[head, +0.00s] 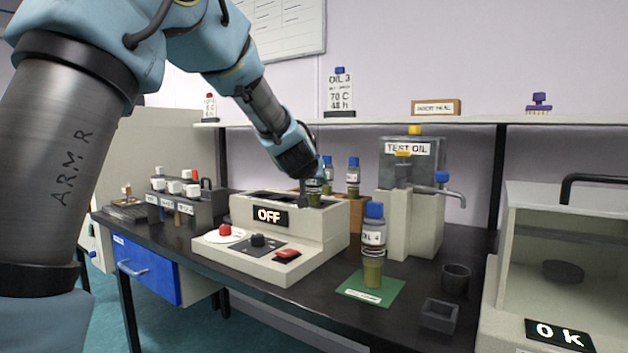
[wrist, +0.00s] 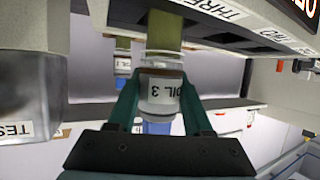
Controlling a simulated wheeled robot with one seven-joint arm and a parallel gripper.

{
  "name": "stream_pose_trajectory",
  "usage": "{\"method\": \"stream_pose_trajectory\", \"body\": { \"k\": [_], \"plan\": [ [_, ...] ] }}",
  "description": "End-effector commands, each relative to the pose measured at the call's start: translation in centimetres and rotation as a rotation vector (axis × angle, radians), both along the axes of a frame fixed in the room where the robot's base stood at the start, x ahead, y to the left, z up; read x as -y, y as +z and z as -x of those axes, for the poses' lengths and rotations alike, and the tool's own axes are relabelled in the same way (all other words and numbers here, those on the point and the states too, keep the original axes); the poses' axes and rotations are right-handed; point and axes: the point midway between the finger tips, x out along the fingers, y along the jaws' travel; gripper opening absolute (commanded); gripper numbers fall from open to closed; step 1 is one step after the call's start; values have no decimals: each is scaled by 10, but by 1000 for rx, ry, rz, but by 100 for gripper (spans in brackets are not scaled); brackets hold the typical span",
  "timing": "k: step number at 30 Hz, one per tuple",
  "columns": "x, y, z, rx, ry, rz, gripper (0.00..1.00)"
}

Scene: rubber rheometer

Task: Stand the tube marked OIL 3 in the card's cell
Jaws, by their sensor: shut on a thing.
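The OIL 3 tube is in my gripper, its label (wrist: 163,92) upside down in the wrist view, with a blue cap and an olive lower part. In the head view the tube (head: 314,186) is upright at the right end of the heating block (head: 290,240), partly hidden by my gripper (head: 304,190). My gripper (wrist: 161,100) is shut around the labelled part. The block reads OFF, and cell names including THREE show in the wrist view. I cannot tell whether the tube's foot is inside a cell. A card (head: 340,92) on the shelf reads OIL 3, 70 C, 48 h.
A blue-capped OIL 4 tube (head: 374,235) stands on a green mat (head: 355,293). Another blue-capped tube (head: 353,175) is behind the block. The TEST OIL dispenser (head: 410,215) is right of it. A dark cup (head: 455,278) and square tray (head: 439,315) sit near the front.

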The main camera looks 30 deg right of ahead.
Motion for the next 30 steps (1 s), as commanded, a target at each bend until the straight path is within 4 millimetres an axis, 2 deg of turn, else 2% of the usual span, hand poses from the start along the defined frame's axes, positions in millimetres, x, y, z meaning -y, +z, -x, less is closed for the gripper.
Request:
{"method": "stream_pose_trajectory", "body": {
  "k": [14,15,24,30],
  "plan": [
    [0,-19,0,1,0,1,0],
    [0,-19,0,1,0,1,52],
    [0,-18,0,0,0,0,85],
    [0,-19,0,-1,0,-1,85]
  ]
}}
